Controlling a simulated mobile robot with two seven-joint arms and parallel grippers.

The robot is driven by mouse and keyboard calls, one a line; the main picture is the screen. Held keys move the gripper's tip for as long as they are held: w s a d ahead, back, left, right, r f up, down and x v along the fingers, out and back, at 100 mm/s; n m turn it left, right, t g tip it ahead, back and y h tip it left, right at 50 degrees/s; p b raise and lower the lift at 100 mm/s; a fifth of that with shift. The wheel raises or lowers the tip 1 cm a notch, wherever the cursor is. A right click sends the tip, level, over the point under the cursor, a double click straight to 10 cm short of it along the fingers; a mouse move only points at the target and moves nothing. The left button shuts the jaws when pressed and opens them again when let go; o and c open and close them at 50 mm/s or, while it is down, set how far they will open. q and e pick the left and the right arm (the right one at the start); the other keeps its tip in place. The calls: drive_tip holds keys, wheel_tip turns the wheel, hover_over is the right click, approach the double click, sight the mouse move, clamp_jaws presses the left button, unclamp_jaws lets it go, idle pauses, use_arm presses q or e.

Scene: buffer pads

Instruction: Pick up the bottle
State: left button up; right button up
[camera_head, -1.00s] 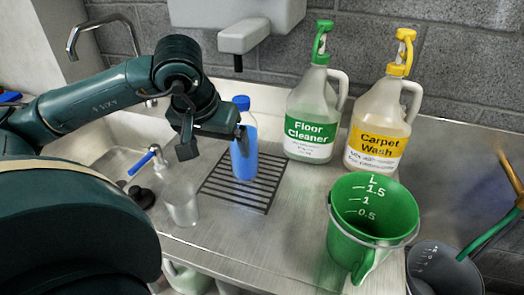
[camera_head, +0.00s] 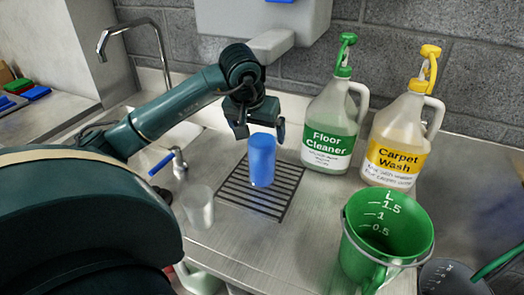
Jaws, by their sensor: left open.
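The bottle (camera_head: 262,162) shows as a blue, rounded shape over the drain grate beside the sink. My right gripper is not in view.
A floor cleaner jug (camera_head: 329,144) and a carpet wash jug (camera_head: 395,155) stand behind to the right. A green measuring bucket (camera_head: 386,235) is at front right. A clear cup (camera_head: 198,207) stands left of the drain grate (camera_head: 285,195). A tap (camera_head: 135,28) rises at back left.

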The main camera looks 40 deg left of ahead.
use_arm(q)
drive_tip(key=shift+w+a+f+p, duration=0.15)
drive_tip(key=shift+w, duration=0.3)
drive_tip(key=shift+w+a+f+p, duration=0.1)
drive_tip(key=shift+w+a+p, duration=0.05)
drive_tip(key=shift+w, duration=0.3)
drive_tip(key=shift+a+f, duration=0.1)
drive_tip(key=shift+f, duration=0.2)
drive_tip(key=shift+c, duration=0.2)
drive_tip(key=c, duration=1.9)
drive_tip(key=shift+w+r, duration=0.1)
clamp_jaws()
